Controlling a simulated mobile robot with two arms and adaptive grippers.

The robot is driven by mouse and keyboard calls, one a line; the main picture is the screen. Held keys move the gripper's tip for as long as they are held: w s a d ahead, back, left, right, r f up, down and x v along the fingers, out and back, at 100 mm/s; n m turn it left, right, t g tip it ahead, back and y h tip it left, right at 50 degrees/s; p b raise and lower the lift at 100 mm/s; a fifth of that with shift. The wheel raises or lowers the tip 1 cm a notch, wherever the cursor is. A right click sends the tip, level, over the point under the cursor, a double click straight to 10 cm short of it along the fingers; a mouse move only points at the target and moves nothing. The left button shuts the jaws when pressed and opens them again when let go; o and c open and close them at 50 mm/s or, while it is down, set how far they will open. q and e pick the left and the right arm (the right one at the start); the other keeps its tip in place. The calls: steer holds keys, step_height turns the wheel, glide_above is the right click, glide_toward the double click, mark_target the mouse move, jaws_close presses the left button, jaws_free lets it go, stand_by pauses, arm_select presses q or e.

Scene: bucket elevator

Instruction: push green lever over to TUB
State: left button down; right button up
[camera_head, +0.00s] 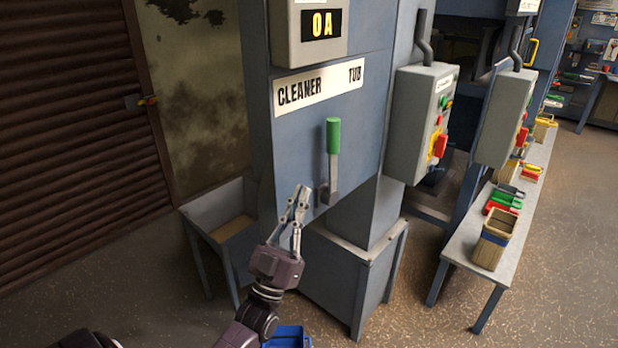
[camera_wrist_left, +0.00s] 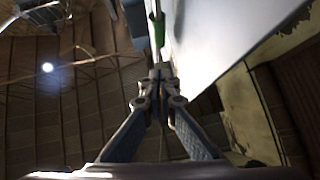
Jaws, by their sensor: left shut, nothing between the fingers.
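The green lever (camera_head: 333,136) stands upright on a grey stem on the front of the blue-grey cabinet (camera_head: 352,113). A white label strip (camera_head: 318,87) above it reads CLEANER at left and TUB at right; the lever is below the space between the words. My left gripper (camera_head: 301,192) is shut and empty, below and to the left of the green handle, close to the lever's stem. I cannot tell whether it touches the stem. In the left wrist view the green handle (camera_wrist_left: 157,28) shows beyond the shut fingertips (camera_wrist_left: 161,72). My right gripper is not in view.
An amber display (camera_head: 322,24) sits above the label. A grey open bin (camera_head: 222,212) stands left of the cabinet. Grey control boxes (camera_head: 420,120) are on the right. A bench (camera_head: 462,250) there holds tools and a wooden container (camera_head: 494,238). A blue crate (camera_head: 288,337) is below.

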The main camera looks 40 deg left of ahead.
mark_target(331, 137)
arm_select(q)
steer(key=shift+w+a+r+p, duration=0.2)
steer(key=shift+w+r+p, duration=0.75)
steer(key=shift+w, duration=0.7)
steer(key=shift+w+a+r+p, duration=0.25)
steer(key=shift+w+r+p, duration=0.35)
steer(key=shift+w+r, duration=0.85)
steer(key=shift+w+a+r+p, duration=0.2)
steer(key=shift+w+r+p, duration=0.65)
steer(key=shift+w, duration=0.95)
steer(key=shift+r, duration=0.1)
steer(key=shift+w+r+p, duration=0.25)
steer(key=shift+p, duration=0.15)
steer(key=shift+w+d+r+m+g+h+p, duration=0.1)
steer(key=shift+w+r+m+g+h+p, duration=0.2)
steer(key=shift+w+g+p, duration=0.35)
steer(key=shift+m+g+h, duration=0.3)
steer(key=shift+g, duration=0.45)
steer(key=w, duration=0.3)
steer(key=w+b, duration=0.1)
steer(key=w, duration=0.1)
steer(key=w+f+b, duration=0.1)
steer(key=w, duration=0.2)
steer(key=shift+w+d+f, duration=0.1)
steer(key=shift+w+d, duration=0.25)
